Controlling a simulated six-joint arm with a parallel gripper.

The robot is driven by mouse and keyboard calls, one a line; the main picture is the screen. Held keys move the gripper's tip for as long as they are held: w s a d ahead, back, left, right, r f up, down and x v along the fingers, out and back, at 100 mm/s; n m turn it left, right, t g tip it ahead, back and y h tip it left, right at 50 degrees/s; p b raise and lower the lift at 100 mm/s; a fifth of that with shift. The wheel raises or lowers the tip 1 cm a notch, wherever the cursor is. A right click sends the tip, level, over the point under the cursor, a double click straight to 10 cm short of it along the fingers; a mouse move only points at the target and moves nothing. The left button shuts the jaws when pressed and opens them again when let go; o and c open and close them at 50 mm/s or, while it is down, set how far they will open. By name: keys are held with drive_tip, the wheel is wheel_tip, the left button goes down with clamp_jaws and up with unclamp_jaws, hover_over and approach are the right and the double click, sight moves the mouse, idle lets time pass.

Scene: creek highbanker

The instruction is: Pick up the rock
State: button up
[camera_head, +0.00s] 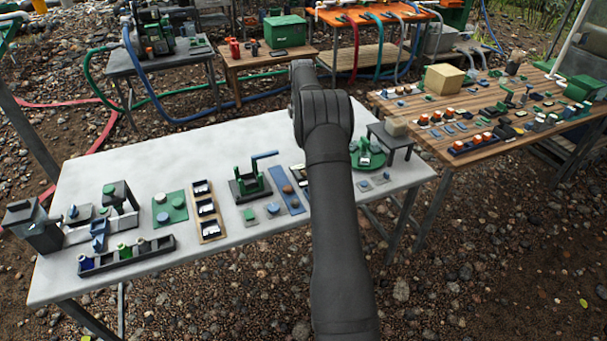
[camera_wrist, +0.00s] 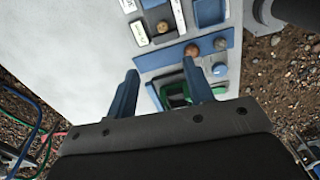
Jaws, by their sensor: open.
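Several small rounded lumps could be the rock; I cannot tell which is meant. A brown round one (camera_head: 287,189) lies on a blue strip (camera_head: 281,176) on the white table, left of my arm. In the wrist view a reddish-brown lump (camera_wrist: 192,50) sits on a blue board (camera_wrist: 165,58), just beyond my right fingertip, and a tan lump (camera_wrist: 162,27) lies farther up. My gripper (camera_wrist: 160,70) is open, its blue fingers apart above the table, with nothing held. In the head view my arm hides the gripper and part of the table.
The white table (camera_head: 120,190) holds a green hand press (camera_head: 250,182), a tray of white-and-dark pieces (camera_head: 207,210), a dark rack (camera_head: 128,256) and a small grey stand (camera_head: 390,134). A wooden table (camera_head: 430,148) with many small parts stands at right. Bare tabletop lies at the back left.

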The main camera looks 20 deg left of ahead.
wheel_tip(320, 180, down, 12)
drive_tip(key=shift+f, duration=0.1)
drive_tip(key=f, duration=0.5)
drive_tip(key=shift+s+d, duration=0.2)
drive_tip(key=shift+d, duration=0.1)
clamp_jaws()
